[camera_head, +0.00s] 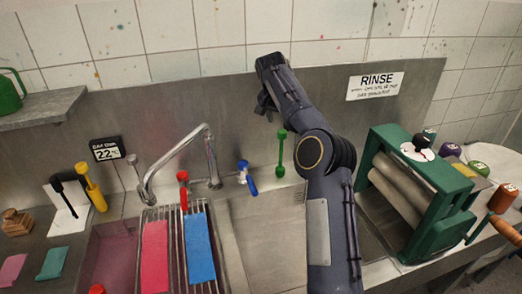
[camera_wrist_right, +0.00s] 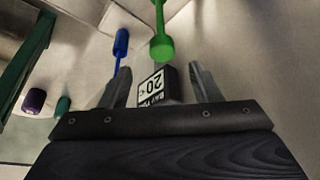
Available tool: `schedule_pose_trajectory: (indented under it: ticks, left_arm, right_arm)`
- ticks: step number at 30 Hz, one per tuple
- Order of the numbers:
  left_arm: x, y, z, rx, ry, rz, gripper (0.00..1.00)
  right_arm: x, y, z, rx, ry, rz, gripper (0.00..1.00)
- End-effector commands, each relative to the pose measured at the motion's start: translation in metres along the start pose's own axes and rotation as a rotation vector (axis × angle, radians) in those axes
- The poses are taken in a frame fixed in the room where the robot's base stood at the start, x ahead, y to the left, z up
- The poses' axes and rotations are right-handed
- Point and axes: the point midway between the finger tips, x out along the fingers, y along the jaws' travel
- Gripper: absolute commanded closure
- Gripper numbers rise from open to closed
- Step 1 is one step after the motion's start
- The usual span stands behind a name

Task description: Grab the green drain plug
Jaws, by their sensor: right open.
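The green drain plug (camera_head: 281,155) is a thin green handle with a knob at each end. It stands upright at the back of the sink, just left of my right arm in the head view. My right gripper (camera_head: 264,104) is open and empty, up by the steel back wall, above and slightly left of the plug. In the right wrist view the plug's thick green end (camera_wrist_right: 162,47) shows just beyond and between the open fingers (camera_wrist_right: 160,78), apart from them. My left gripper is not in view.
A blue plug (camera_head: 247,177) stands left of the green one, a red one (camera_head: 183,188) further left. A green roller wringer (camera_head: 425,185) stands right of my arm. A tap (camera_head: 180,165) arches at left.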

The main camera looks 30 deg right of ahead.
Motion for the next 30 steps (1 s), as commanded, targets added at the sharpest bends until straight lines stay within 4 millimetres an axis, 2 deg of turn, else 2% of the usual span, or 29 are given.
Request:
schedule_pose_trajectory:
  ticks: [5, 21, 29, 30]
  left_arm:
    - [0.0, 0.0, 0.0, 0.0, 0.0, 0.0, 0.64]
    - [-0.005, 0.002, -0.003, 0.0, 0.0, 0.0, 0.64]
    - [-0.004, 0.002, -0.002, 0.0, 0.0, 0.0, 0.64]
    - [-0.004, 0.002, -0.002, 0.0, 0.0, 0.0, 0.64]
  right_arm:
    - [0.018, 0.003, -0.005, 0.04, -0.002, 0.02, 0.43]
    - [0.084, 0.006, 0.001, 0.037, -0.003, 0.017, 0.43]
    - [0.087, 0.005, 0.001, 0.036, -0.001, 0.015, 0.43]
    - [0.087, 0.005, 0.001, 0.036, -0.001, 0.015, 0.45]
